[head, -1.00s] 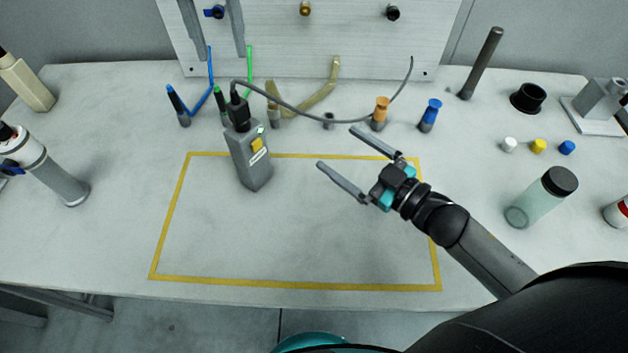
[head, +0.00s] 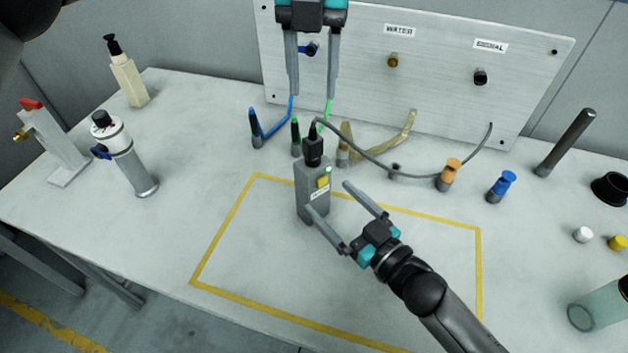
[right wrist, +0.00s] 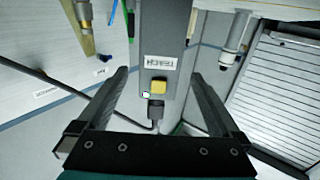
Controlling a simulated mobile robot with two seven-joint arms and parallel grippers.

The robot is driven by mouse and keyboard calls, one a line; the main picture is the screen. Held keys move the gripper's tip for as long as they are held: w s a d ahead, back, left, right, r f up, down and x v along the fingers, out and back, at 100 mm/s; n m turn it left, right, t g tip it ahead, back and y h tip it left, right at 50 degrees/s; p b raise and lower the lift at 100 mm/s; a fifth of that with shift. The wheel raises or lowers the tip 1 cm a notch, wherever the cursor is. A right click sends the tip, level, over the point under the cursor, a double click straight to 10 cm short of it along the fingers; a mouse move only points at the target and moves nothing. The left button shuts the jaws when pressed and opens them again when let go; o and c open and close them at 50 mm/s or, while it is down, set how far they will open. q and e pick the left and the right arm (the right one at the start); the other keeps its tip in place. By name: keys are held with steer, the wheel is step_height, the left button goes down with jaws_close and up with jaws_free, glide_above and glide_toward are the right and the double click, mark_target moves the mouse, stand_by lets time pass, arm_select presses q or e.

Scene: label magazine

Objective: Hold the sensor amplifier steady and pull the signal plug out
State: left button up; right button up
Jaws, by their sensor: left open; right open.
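The sensor amplifier (head: 311,190) is an upright grey box with a yellow button, a green light and a label, standing at the back edge of the yellow outline. The black signal plug (head: 314,150) sits in its top, with a dark cable running right. My right gripper (head: 327,197) is open close in front of the amplifier; one finger overlaps its lower front in the head view. In the right wrist view the amplifier (right wrist: 164,35) and plug (right wrist: 156,113) appear between the open fingers, with no visible contact. My left gripper (head: 312,95) is open and empty, appearing above the plug.
A panel (head: 430,85) with ports stands behind. Blue, green and tan hoses or leads, an orange-capped connector (head: 449,175) and a blue one (head: 501,187) are near the amplifier. A white-topped cylinder (head: 125,155) stands left. The yellow-outlined area (head: 230,215) is mostly clear.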

mark_target(320, 189)
steer(key=x, duration=0.6)
steer(key=shift+w+a, duration=0.2)
steer(key=shift+w, duration=0.1)
